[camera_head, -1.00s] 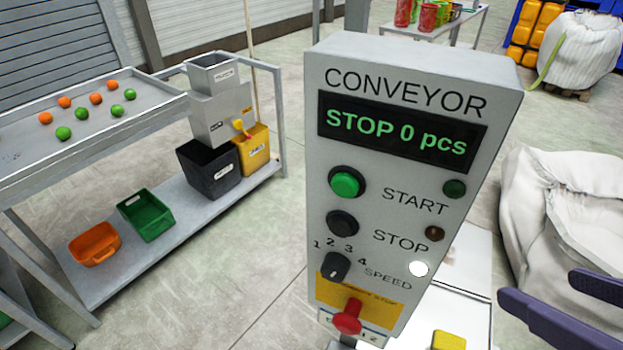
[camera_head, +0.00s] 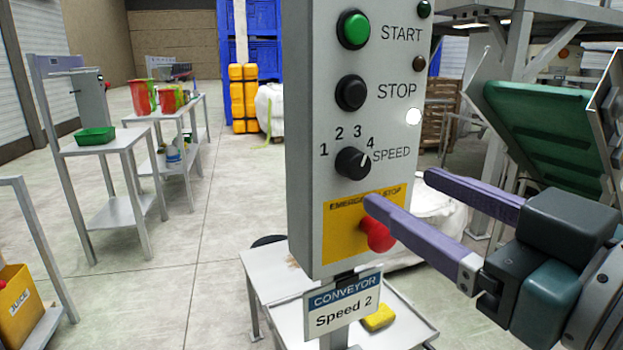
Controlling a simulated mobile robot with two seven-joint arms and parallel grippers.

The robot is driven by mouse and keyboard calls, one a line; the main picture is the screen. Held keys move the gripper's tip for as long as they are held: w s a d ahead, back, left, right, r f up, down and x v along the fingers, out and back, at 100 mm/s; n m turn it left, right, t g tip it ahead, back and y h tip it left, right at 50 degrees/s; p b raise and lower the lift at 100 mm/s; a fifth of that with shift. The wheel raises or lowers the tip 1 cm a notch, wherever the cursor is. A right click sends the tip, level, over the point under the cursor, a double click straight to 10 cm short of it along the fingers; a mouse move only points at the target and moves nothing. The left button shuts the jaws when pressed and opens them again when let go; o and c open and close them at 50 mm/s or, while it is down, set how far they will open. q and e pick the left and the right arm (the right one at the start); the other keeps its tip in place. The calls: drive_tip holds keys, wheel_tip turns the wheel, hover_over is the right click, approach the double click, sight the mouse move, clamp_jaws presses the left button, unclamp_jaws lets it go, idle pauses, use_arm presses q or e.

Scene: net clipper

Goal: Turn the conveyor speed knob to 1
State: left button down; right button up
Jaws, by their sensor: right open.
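The black speed knob (camera_head: 352,163) is on the grey conveyor panel (camera_head: 305,215), below the black STOP button (camera_head: 351,93). Numbers 1 to 4 are printed in an arc from its left over its top to its right. Its pale mark appears to point up and right, toward the 4. My right gripper (camera_head: 401,190) comes in from the right with its purple fingers spread and nothing between them. Its fingertips are below and right of the knob, apart from it. The nearer finger partly overlaps the red emergency stop button (camera_head: 378,237) in the picture. My left gripper is not in view.
The green START button (camera_head: 354,30) is above STOP. A white lamp (camera_head: 413,117) is right of the knob. A sign (camera_head: 342,303) under the panel reads "Conveyor Speed 2". A yellow block (camera_head: 379,317) lies on a pale surface below. Open floor is left of the panel.

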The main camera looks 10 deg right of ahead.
sight(361, 168)
drive_tip(key=x, duration=0.7)
drive_tip(key=shift+w, duration=0.1)
drive_tip(key=shift+c, duration=0.3)
clamp_jaws()
